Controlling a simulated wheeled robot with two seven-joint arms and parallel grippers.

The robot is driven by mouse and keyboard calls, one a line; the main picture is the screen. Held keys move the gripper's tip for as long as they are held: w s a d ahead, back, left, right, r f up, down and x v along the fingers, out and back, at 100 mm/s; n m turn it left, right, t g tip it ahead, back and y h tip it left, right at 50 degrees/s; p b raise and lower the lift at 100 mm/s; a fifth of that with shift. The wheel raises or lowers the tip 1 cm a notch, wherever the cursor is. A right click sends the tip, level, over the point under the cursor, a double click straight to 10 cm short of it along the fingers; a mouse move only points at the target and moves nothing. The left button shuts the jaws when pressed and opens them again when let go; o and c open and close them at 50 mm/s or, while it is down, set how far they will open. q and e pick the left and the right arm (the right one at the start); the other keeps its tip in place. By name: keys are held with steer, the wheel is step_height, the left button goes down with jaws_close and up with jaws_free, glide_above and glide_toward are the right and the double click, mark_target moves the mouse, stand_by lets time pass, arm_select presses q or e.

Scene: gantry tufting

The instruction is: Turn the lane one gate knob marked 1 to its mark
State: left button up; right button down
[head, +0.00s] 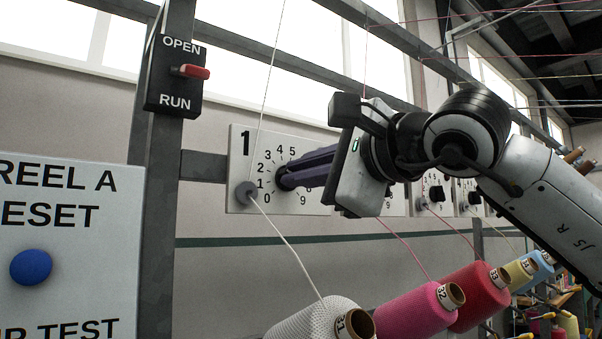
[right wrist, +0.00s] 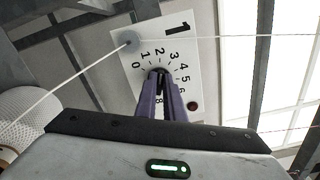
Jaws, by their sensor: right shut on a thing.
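The lane one plate (head: 240,207) is white with a large 1 and a ring of numbers, and it is fixed on the frame at mid-picture. Its dark gate knob (head: 281,178) sits inside the ring. My right gripper (head: 292,177) comes in from the right, its purple fingers shut on the knob. In the right wrist view the fingers (right wrist: 160,78) meet at the knob (right wrist: 160,71), and the plate (right wrist: 205,70) shows numbers around them. The knob's pointer is hidden or too small to read. My left gripper is not in view.
A grey guide (head: 246,192) beside the knob carries white yarn down to a white cone (head: 310,322). Pink (head: 415,312) and red (head: 473,292) cones stand below my right arm. A red-handled switch box (head: 174,75) and a blue-button panel (head: 80,205) are at left.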

steer(key=shift+n, duration=0.6)
steer(key=c, duration=1.9)
jaws_free()
steer(key=shift+o, duration=0.2)
steer(key=shift+s, duration=0.1)
steer(key=b+v, duration=0.3)
steer(key=v, duration=0.7)
